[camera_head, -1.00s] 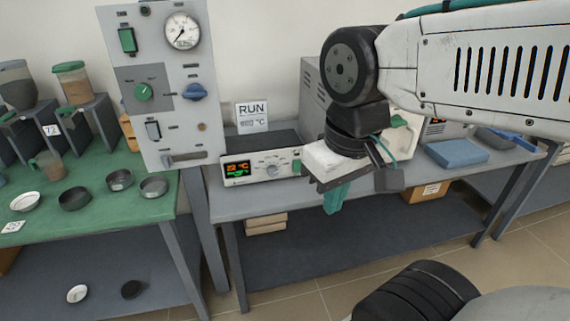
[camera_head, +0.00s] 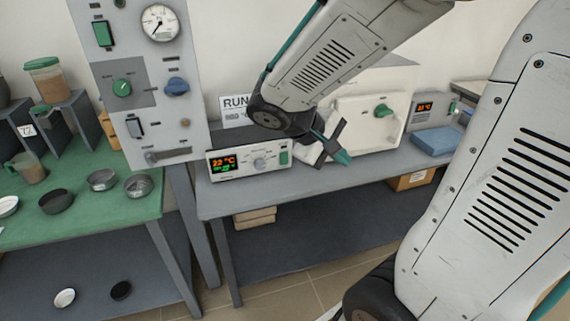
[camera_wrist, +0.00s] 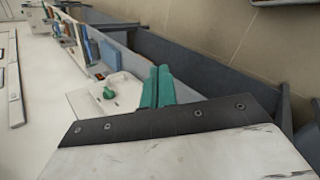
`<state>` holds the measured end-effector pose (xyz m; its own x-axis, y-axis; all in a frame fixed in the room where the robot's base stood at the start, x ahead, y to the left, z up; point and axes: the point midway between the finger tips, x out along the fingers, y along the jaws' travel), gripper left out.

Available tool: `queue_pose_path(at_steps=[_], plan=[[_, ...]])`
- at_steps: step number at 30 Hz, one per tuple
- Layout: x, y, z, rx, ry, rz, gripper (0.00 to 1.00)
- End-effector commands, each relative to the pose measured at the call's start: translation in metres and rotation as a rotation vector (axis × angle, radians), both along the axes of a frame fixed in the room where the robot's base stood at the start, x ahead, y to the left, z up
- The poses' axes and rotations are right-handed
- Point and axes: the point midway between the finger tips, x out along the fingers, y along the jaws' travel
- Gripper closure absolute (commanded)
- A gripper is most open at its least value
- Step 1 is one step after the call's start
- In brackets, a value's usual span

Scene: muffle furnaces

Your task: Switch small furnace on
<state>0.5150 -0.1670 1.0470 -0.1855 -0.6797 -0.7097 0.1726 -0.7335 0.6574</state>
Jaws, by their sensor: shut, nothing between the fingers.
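A furnace with a cream door (camera_head: 362,138) and a green knob (camera_head: 384,110) stands on the grey bench. A grey control panel (camera_head: 428,110) with a lit orange display is at its right; a small green switch (camera_head: 453,107) shows at its edge. Left of it is a low white unit (camera_head: 235,172) with a lit 22 °C display, a round knob and a green switch (camera_head: 284,158). I cannot tell which one is the small furnace. My gripper (camera_head: 342,157), with teal fingers, is shut and empty in front of the cream door's lower left. The fingers also show in the wrist view (camera_wrist: 157,87).
A RUN sign (camera_head: 234,106) stands behind the low unit, partly hidden by my arm. A tall grey panel (camera_head: 140,80) with gauge and switches stands at left. A blue block (camera_head: 433,141) lies on the bench at right. A green table (camera_head: 100,215) holds several dishes.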

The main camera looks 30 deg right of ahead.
Motion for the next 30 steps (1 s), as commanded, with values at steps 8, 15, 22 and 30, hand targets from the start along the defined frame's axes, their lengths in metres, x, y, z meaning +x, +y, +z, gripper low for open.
queue_pose_path(at_steps=[8,15,22,30], plan=[[0.091,-0.044,-0.058,-0.342,0.145,0.273,1.00],[0.164,-0.047,-0.143,-0.493,0.195,0.603,1.00],[0.196,-0.032,-0.213,-0.514,0.197,0.832,1.00],[0.203,-0.027,-0.231,-0.511,0.192,0.891,1.00]])
